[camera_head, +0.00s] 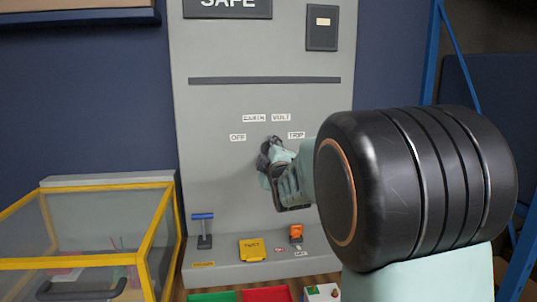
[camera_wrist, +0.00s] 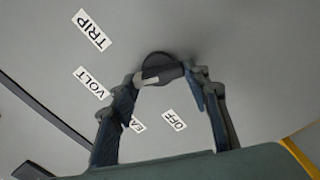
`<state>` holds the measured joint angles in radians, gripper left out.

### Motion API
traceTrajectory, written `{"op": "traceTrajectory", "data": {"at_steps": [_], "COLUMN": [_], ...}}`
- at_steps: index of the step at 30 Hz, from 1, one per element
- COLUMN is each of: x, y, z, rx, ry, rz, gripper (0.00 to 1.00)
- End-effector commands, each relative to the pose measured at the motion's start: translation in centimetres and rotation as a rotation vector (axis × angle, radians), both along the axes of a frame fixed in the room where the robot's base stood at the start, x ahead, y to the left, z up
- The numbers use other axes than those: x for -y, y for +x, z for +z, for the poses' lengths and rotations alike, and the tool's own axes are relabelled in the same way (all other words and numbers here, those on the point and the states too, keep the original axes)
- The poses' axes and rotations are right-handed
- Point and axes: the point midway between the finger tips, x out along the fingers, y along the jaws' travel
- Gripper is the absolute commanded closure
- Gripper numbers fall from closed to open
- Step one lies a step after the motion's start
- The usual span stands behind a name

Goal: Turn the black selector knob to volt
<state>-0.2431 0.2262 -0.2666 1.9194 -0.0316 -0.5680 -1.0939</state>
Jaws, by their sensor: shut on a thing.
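The black selector knob (camera_wrist: 158,60) is on the grey panel, between the fingertips of my gripper (camera_wrist: 168,76) in the wrist view. My gripper is shut on it. A short pale mark shows on the knob's lower left edge; I cannot tell surely which label it faces. Around the knob are the labels VOLT (camera_wrist: 91,83), TRIP (camera_wrist: 91,30), OFF (camera_wrist: 174,119) and EARTH, partly hidden behind a finger. In the head view my gripper (camera_head: 272,152) covers most of the knob, below the VOLT label (camera_head: 281,118) and left of the TRIP label (camera_head: 296,134).
A yellow-framed clear box (camera_head: 90,240) stands at the left. Below the knob, the panel's ledge holds a blue-topped lever (camera_head: 203,230), a yellow TEST flap (camera_head: 252,250) and an orange switch (camera_head: 296,233). Green and red trays (camera_head: 265,294) lie in front.

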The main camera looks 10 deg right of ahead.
Motion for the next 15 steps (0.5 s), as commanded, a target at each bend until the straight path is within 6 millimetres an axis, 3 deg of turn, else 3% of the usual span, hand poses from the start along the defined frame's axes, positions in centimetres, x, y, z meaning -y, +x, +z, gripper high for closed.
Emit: {"op": "traceTrajectory", "data": {"at_steps": [5,6,11,15], "x": [0.02,0.02,0.01,0.01], "y": [0.01,0.01,0.00,0.00], "z": [0.07,0.07,0.06,0.04], "rx": [0.001,0.001,0.001,0.001], "ry": [0.001,0.001,0.001,0.002], "rz": [0.000,0.000,0.000,0.000], "gripper": [0.81,0.56,0.39,0.39]}}
